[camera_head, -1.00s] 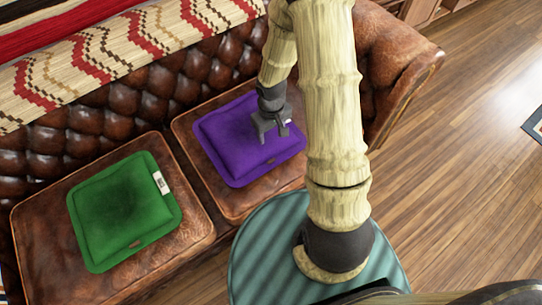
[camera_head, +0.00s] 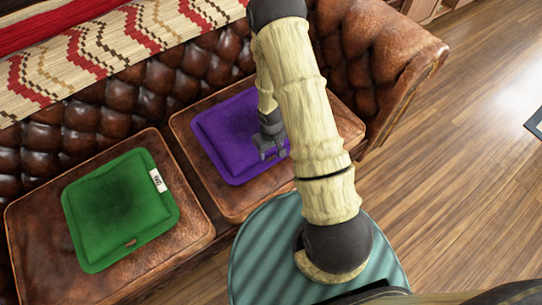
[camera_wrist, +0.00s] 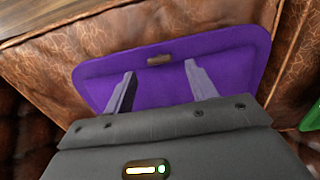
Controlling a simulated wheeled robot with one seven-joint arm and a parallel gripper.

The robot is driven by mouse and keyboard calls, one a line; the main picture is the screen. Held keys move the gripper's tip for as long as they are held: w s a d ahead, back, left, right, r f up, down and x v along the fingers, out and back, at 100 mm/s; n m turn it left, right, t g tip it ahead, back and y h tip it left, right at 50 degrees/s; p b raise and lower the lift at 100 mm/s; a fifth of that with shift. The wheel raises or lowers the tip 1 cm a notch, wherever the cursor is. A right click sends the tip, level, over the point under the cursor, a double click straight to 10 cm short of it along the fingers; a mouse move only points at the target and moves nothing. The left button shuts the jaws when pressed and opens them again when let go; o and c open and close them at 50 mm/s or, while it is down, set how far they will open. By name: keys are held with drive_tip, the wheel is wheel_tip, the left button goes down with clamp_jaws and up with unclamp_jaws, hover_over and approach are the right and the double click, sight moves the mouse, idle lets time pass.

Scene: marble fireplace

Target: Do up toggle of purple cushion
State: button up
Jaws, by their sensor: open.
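The purple cushion (camera_head: 222,142) lies flat on the right-hand seat of the leather sofa, partly hidden by my arm. In the wrist view the cushion (camera_wrist: 228,72) fills the middle. Its small brown toggle (camera_wrist: 160,60) sits near the cushion's edge that faces away from my gripper's body. My gripper (camera_wrist: 159,70) is open and empty, its fingertips pointing at the cushion either side of the toggle's line. In the head view my gripper (camera_head: 272,156) is over the cushion's front part and hides the toggle. I cannot tell whether the fingers touch the cushion.
A green cushion (camera_head: 118,208) with a white tag (camera_head: 157,180) lies on the left seat. The sofa's tufted back (camera_head: 150,95) and rolled right arm (camera_head: 385,60) border the seats. A round teal striped top (camera_head: 260,245) stands in front.

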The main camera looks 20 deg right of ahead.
sight(271, 157)
wheel_tip(271, 157, down, 4)
drive_tip(key=shift+f, duration=0.1)
drive_tip(key=c, duration=1)
drive_tip(key=shift+n, duration=1.5)
drive_tip(key=o, duration=1)
